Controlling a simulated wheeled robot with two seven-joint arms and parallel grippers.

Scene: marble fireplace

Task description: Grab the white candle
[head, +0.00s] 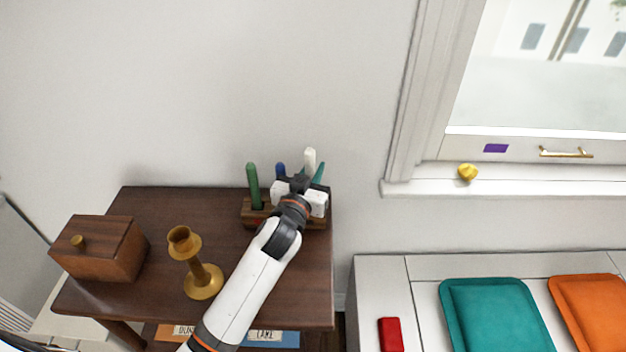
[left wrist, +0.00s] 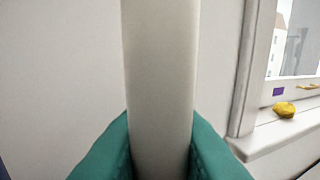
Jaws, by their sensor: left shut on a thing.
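The white candle (head: 309,159) stands upright at the wooden holder (head: 246,214) on the dark table, its top showing above my left gripper (head: 303,180). In the left wrist view the candle (left wrist: 160,70) fills the middle, between the two teal fingers of the gripper (left wrist: 160,155). My left gripper is shut on the candle. Its lower end is hidden, so I cannot tell if it still sits in the holder. My right gripper is not in view.
A green candle (head: 254,185) and a blue candle (head: 281,170) stand in the holder close by. A brass candlestick (head: 196,268) and a wooden box (head: 101,250) are on the table (head: 150,203). A window sill (head: 420,183) is to the right.

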